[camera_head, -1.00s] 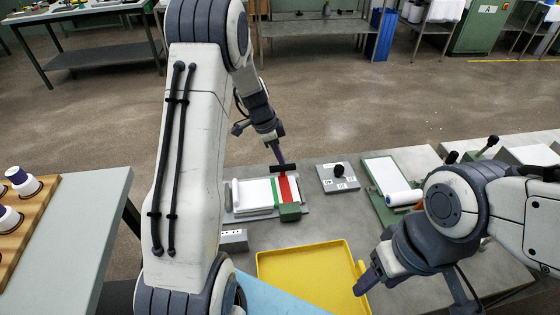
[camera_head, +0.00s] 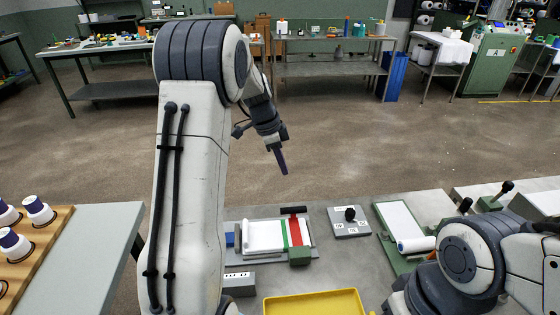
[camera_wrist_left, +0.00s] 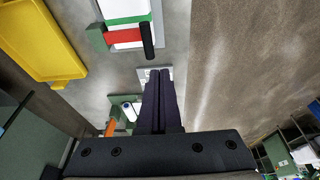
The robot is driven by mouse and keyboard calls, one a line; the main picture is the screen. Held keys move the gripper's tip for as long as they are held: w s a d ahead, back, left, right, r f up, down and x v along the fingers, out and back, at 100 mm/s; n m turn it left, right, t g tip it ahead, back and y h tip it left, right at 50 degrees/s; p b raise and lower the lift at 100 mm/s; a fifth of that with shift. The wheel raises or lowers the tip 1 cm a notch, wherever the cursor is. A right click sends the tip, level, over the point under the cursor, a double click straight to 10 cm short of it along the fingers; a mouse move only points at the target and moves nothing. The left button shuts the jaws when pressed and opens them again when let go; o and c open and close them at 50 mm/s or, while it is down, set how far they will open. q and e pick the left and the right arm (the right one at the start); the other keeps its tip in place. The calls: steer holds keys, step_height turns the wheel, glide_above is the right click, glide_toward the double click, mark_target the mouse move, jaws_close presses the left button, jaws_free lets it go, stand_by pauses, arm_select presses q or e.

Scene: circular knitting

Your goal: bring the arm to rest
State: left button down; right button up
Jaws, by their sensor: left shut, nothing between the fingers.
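My left gripper (camera_head: 284,172) hangs in the air above and behind the bench, its purple fingers together and empty. In the left wrist view the fingers (camera_wrist_left: 159,74) lie side by side with nothing between them. A grey device with a white panel (camera_head: 263,238), a green strip and a red arm (camera_head: 294,231) with a black handle (camera_head: 293,210) sits on the bench. The fingers are apart from the handle. The black handle (camera_wrist_left: 147,40) also shows in the left wrist view. Only part of my right arm (camera_head: 465,262) shows at lower right; its fingers are outside the frame.
A yellow tray (camera_head: 316,302) lies at the front of the bench. A grey plate with a black knob (camera_head: 349,214) and a green-framed board with a white roller (camera_head: 416,243) stand to the right. A wooden rack with purple-topped cones (camera_head: 40,209) is at left. Open floor lies behind the bench.

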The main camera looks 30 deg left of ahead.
arm_select(q)
steer(key=s+d+r+n+g, duration=0.1)
steer(key=s+d+r, duration=0.1)
steer(key=s+d, duration=0.5)
steer(key=s+d+r, duration=0.3)
steer(key=d, duration=0.8)
steer(key=s+d+f+n+y, duration=0.1)
steer(key=s+d, duration=0.1)
steer(key=s, duration=0.8)
steer(key=s+d+f+n+y, duration=0.1)
steer(key=s+d+n, duration=0.1)
steer(key=s, duration=0.9)
steer(key=shift+s+d+f+g, duration=0.15)
steer(key=shift+d+f+g, duration=0.15)
steer(key=shift+d, duration=0.55)
